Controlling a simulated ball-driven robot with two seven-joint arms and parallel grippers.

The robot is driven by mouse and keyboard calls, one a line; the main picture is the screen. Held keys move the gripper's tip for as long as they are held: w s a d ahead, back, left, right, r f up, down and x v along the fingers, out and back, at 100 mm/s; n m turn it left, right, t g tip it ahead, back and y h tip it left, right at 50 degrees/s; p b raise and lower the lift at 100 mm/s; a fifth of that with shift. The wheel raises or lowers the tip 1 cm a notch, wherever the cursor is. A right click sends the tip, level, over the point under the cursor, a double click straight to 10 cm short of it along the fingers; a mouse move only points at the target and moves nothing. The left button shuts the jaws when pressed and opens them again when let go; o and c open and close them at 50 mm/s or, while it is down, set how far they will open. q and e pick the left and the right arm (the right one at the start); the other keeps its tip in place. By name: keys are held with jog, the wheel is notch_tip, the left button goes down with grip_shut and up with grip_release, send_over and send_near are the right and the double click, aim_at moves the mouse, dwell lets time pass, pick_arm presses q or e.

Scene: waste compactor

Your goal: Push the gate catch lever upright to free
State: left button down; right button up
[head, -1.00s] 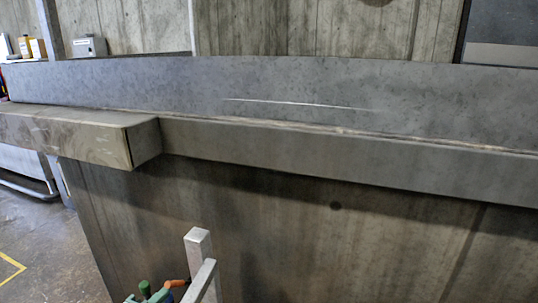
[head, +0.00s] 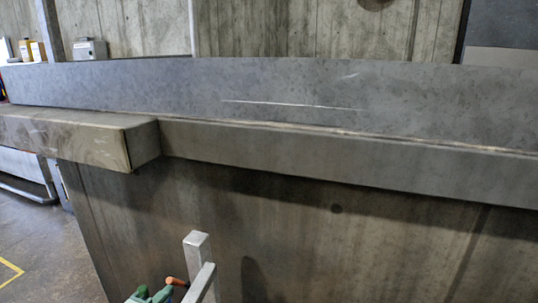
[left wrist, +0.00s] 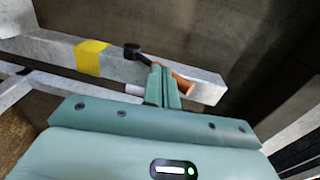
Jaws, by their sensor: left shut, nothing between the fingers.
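The catch lever is a dark rod running from a black knob (left wrist: 131,51) to an orange grip (left wrist: 183,84) in the left wrist view. It lies slanted across a pale metal bar (left wrist: 205,88) with a yellow band. My left gripper (left wrist: 162,68) is shut and empty, its green fingertips overlapping the lever beside the orange grip. I cannot tell whether they touch it. In the head view, the orange grip (head: 177,281) shows at the bottom beside a pale metal post (head: 197,247), with my left gripper (head: 150,294) just left of it. My right gripper is not in view.
A large grey concrete-like wall (head: 330,235) with a thick ledge (head: 350,160) fills the space beyond the post. A worn block (head: 75,135) juts out at the left. Open floor (head: 35,240) with a yellow line lies at lower left.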

aim_at(174, 284)
pick_arm(q)
jog(key=shift+r+b+x, duration=0.15)
jog(key=shift+b+x, duration=0.25)
jog(key=shift+x, duration=0.6)
jog(key=shift+r+b+x, duration=0.1)
jog(key=shift+b+x, duration=0.25)
jog(key=shift+x, duration=0.65)
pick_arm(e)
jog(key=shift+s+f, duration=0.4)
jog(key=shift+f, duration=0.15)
pick_arm(q)
jog(key=shift+r, duration=0.1)
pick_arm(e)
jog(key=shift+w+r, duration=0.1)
